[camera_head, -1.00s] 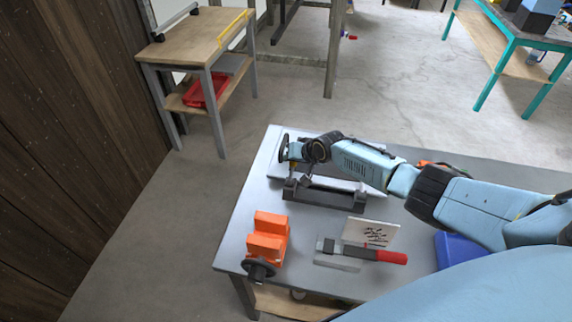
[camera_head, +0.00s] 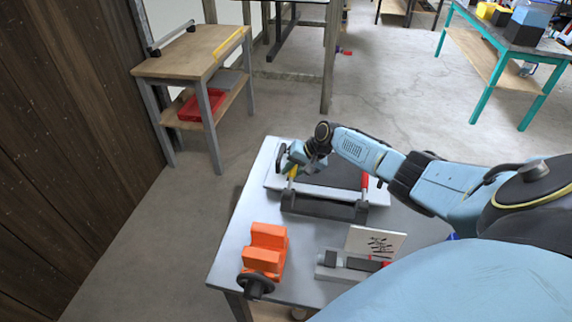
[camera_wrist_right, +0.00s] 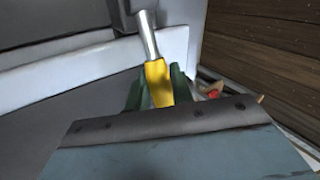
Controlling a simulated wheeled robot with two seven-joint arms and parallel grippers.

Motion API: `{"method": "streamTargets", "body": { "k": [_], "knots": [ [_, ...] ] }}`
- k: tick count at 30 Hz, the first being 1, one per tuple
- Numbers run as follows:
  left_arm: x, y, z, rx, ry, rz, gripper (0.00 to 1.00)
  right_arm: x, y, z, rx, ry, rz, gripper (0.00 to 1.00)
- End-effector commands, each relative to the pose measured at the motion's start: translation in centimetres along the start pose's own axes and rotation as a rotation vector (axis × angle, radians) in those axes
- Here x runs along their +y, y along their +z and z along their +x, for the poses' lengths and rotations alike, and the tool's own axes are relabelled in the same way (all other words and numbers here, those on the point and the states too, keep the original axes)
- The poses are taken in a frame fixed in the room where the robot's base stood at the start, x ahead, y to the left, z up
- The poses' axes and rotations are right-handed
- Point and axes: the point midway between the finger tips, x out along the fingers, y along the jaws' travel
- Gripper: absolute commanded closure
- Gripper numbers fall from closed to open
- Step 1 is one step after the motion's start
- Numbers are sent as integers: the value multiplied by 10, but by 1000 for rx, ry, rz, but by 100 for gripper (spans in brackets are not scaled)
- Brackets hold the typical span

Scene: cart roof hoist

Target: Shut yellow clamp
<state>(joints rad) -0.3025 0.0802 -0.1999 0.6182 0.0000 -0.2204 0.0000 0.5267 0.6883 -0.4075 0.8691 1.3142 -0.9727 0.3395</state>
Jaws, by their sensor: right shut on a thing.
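The yellow clamp shows in the right wrist view as a yellow handle (camera_wrist_right: 158,82) on a bare metal lever that runs up to a dark block. My right gripper (camera_wrist_right: 157,95) is shut on this handle, with a dark green finger on each side of it. In the head view only a little of the yellow handle (camera_head: 292,173) shows below my right gripper (camera_head: 290,161), at the left end of a dark device on the grey table (camera_head: 222,262). A red handle (camera_head: 365,182) stands at the device's right end. My left gripper is not in view.
An orange vise (camera_head: 265,250) with a black handwheel stands at the table's front left. A white card (camera_head: 374,242) stands near the front, by a grey and red tool partly hidden by my body. A wooden side table (camera_head: 190,60) is at the back left. The floor between is clear.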

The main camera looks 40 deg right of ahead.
Motion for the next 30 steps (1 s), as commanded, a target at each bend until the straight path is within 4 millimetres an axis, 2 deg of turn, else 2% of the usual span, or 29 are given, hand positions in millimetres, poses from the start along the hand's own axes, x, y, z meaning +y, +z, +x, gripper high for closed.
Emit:
{"method": "streamTargets", "body": {
  "k": [8, 9, 13, 23, 26, 30],
  "knots": [
    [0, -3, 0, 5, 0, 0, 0, 1, 2, 2, -8, 4, 4, 100],
    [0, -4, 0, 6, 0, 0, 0, 1, 2, 2, -8, 4, 4, 73],
    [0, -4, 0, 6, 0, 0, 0, 1, 2, 2, -7, 4, 3, 56],
    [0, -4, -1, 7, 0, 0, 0, 0, 1, -1, -4, 2, 1, 55],
    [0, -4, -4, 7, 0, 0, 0, 0, 0, -10, -3, 3, 1, 55],
    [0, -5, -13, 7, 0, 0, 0, -1, 0, -34, -2, 4, -1, 55]
  ]
}}
